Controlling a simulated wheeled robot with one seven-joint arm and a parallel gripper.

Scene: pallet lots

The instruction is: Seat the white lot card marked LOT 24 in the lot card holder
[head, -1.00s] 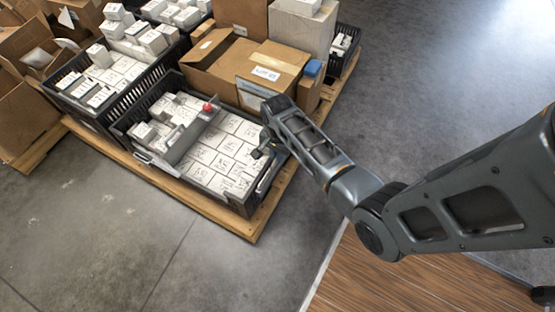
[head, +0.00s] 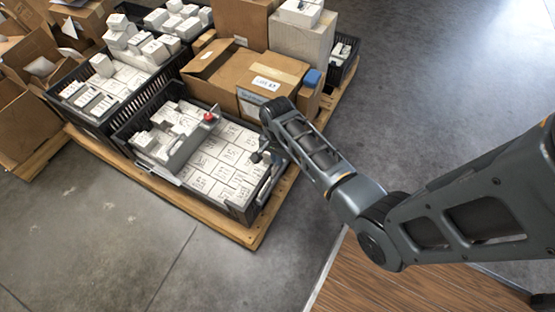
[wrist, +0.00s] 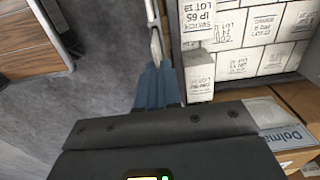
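My gripper (wrist: 158,72) points down beside the outer right wall of the front black crate (head: 243,213). In the wrist view its two blue-grey fingers are close together. A thin pale piece (wrist: 155,45), seen nearly edge-on, stands at the fingertips. It looks like the white lot card, pinched between them, but its print cannot be read. A light grey strip (wrist: 150,10) runs along the crate's outer wall just beyond it; it may be the lot card holder, but I cannot be sure. In the head view my arm hides most of the gripper and the card.
The crate holds white boxes (wrist: 215,30), one standing higher (wrist: 199,75) close to my fingers. A grey divider with a red knob (head: 209,117) crosses it. An open cardboard box (head: 225,75) stands behind on the pallet (head: 240,235). Floor (wrist: 105,60) beside the crate is clear.

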